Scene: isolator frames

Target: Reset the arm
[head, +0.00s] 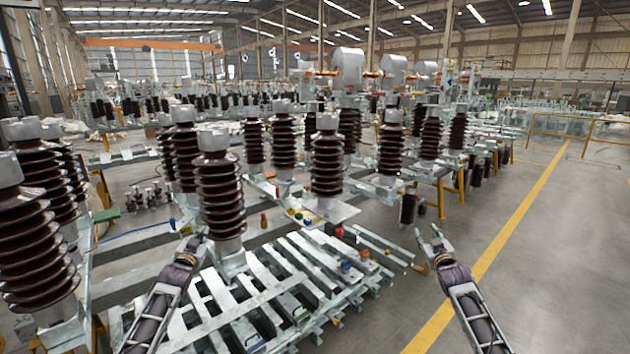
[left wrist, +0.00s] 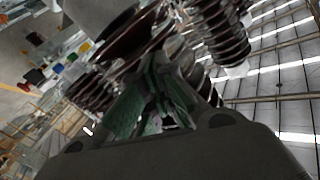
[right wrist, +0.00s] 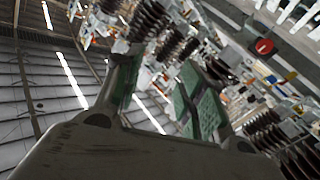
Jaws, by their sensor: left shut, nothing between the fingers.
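My left arm comes in from the lower left, and its gripper (head: 197,236) is raised in front of a brown ribbed insulator (head: 220,195). In the left wrist view the green-padded fingers of this gripper (left wrist: 162,75) come together with nothing between them. My right gripper (head: 430,238) is raised above the open floor at the right. In the right wrist view its fingers (right wrist: 158,70) stand apart and empty. Neither gripper holds anything.
A slatted metal rack (head: 265,305) with small coloured parts lies between my arms. More brown insulators (head: 327,165) stand behind it, and large ones (head: 35,235) stand close at the left. Grey floor (head: 560,270) with a yellow line (head: 505,246) is clear at the right.

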